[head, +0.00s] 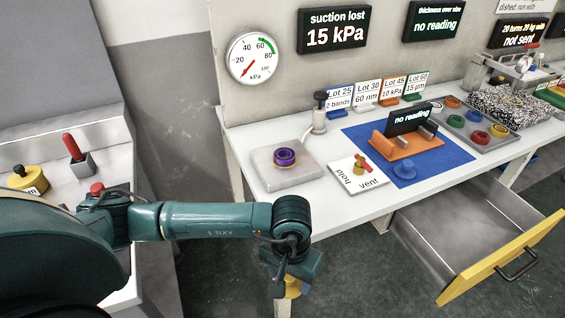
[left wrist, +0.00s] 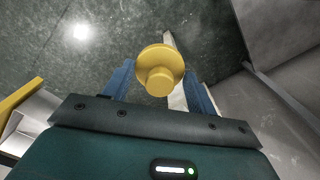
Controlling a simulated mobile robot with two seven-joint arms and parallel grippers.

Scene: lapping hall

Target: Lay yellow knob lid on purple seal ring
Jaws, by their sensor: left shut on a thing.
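The yellow knob lid (left wrist: 160,65) is a round disc with a short knob, held between the two blue fingers of my left gripper (left wrist: 161,84) in the left wrist view. In the head view my left gripper (head: 291,280) hangs in front of the table's near edge, and the lid (head: 293,290) shows partly below it. The gripper is shut on the lid. The purple seal ring (head: 285,153) sits on a grey square plate (head: 265,178) on the white table, farther back than the gripper and apart from it. My right gripper is not in view.
A hold/vent card (head: 345,181) with a red-and-yellow valve lies right of the plate. A yellow-fronted drawer (head: 500,262) is pulled open at right.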

